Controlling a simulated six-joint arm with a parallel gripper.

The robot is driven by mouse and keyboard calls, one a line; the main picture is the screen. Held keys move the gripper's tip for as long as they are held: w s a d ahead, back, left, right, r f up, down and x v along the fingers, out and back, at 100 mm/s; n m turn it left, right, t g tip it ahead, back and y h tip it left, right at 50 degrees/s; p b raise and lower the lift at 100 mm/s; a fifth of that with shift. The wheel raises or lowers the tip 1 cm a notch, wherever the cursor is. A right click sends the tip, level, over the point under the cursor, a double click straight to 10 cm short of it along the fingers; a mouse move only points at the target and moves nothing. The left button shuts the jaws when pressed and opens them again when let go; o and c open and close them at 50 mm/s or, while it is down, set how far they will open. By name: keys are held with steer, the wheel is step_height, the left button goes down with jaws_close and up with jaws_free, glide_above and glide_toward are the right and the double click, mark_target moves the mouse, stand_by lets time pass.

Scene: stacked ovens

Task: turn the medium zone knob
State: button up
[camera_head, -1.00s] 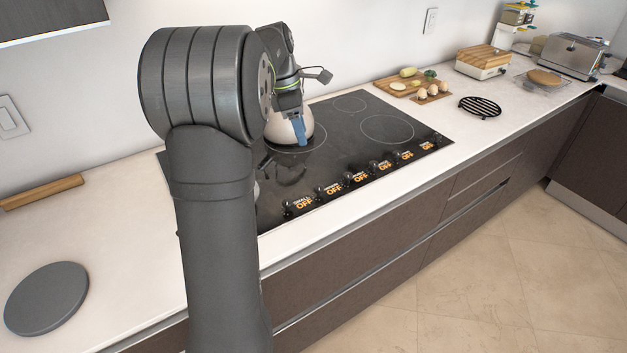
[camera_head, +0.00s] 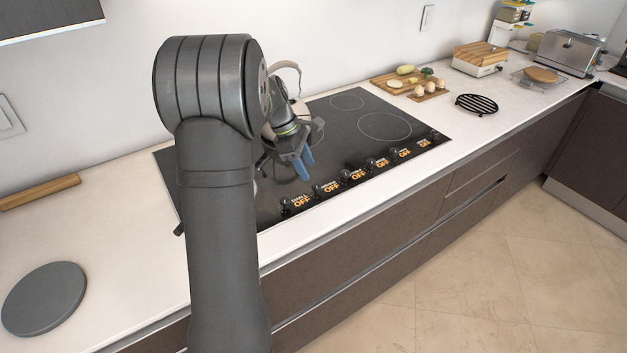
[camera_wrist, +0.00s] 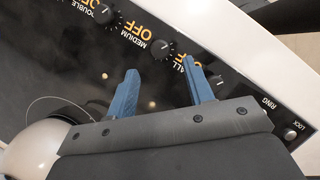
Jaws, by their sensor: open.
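The medium zone knob (camera_wrist: 162,47) is a small black knob beside the words MEDIUM and OFF on the cooktop's front control strip in the wrist view. My gripper (camera_wrist: 160,67) has two blue fingers, apart and empty. In that view the knob appears just beyond and between the fingertips; contact is not visible. In the head view my gripper (camera_head: 304,165) hangs over the black cooktop (camera_head: 345,133), behind the row of knobs. The knob labels there are too small for me to tell which is medium.
The DOUBLE knob (camera_wrist: 103,13) and another knob (camera_wrist: 218,86) flank it. A pale kettle (camera_wrist: 38,152) stands behind the gripper. A cutting board (camera_head: 400,79) with food and a black trivet (camera_head: 480,104) are to the right. A grey disc (camera_head: 43,298) lies left.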

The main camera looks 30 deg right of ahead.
mark_target(316, 185)
steer(key=x, duration=0.6)
steer(key=c, duration=1)
